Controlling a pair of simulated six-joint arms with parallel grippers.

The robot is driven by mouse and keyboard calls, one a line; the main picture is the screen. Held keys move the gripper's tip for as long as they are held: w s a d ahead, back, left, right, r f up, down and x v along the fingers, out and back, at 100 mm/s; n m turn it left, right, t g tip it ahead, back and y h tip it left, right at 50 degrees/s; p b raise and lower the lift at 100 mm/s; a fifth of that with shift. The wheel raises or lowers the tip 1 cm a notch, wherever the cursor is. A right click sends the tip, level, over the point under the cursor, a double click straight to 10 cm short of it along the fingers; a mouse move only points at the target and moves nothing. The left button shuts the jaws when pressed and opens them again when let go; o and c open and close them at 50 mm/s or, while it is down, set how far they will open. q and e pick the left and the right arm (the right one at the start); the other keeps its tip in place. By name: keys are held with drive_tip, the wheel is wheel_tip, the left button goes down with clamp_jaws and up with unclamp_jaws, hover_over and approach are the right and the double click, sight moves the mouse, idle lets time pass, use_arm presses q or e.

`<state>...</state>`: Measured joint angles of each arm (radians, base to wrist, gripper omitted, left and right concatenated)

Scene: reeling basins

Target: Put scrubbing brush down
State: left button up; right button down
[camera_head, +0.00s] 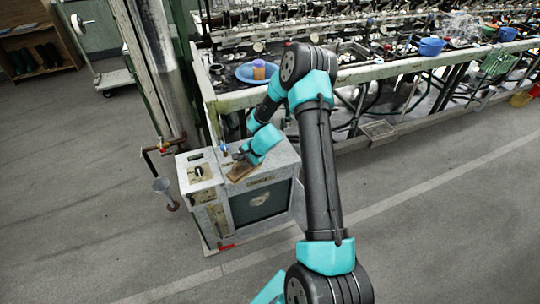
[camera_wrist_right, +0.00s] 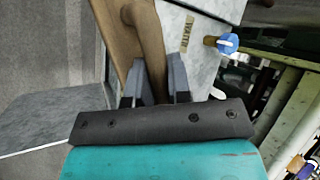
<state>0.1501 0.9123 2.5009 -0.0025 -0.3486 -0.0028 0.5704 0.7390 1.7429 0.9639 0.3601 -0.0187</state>
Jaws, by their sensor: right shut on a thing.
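The scrubbing brush (camera_head: 240,172) is brown and lies at the top of the grey basin cabinet (camera_head: 262,183), near its front left corner. In the right wrist view the brush (camera_wrist_right: 150,35) shows a long wooden body with a raised handle. My right gripper (camera_head: 238,154) is over the brush, and in the wrist view its two dark fingers (camera_wrist_right: 155,82) are shut on the brush handle. Whether the brush's underside touches the cabinet top is hard to tell. My left gripper is not in view.
A blue-handled tap (camera_head: 223,147) stands at the cabinet's back edge; it also shows in the wrist view (camera_wrist_right: 228,43). A lower grey box (camera_head: 199,172) adjoins on the left. Machine benches (camera_head: 365,74) run behind. The floor in front is clear.

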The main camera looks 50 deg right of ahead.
drive_tip(key=s+d+m+t+h, duration=0.1)
drive_tip(key=s+d+m+h, duration=0.1)
drive_tip(key=s+d+m, duration=0.2)
drive_tip(key=s+d, duration=0.3)
drive_tip(key=shift+s+d+m+h, duration=0.2)
drive_tip(key=shift+d+m+h, duration=0.1)
drive_tip(key=shift+h, duration=0.1)
drive_tip(key=shift+f, duration=0.1)
drive_tip(key=w+d+f, duration=0.1)
drive_tip(key=w+d, duration=0.9)
drive_tip(key=d, duration=0.1)
drive_tip(key=shift+d+f, duration=0.15)
drive_tip(key=shift+f, duration=0.05)
drive_tip(key=shift+w, duration=0.1)
drive_tip(key=shift+w+d+f, duration=0.15)
drive_tip(key=shift+f, duration=0.75)
drive_tip(key=shift+w+d+f, duration=0.1)
drive_tip(key=shift+d+f, duration=0.05)
drive_tip(key=shift+f, duration=0.75)
drive_tip(key=shift+f, duration=0.1)
drive_tip(key=c, duration=1.1)
unclamp_jaws()
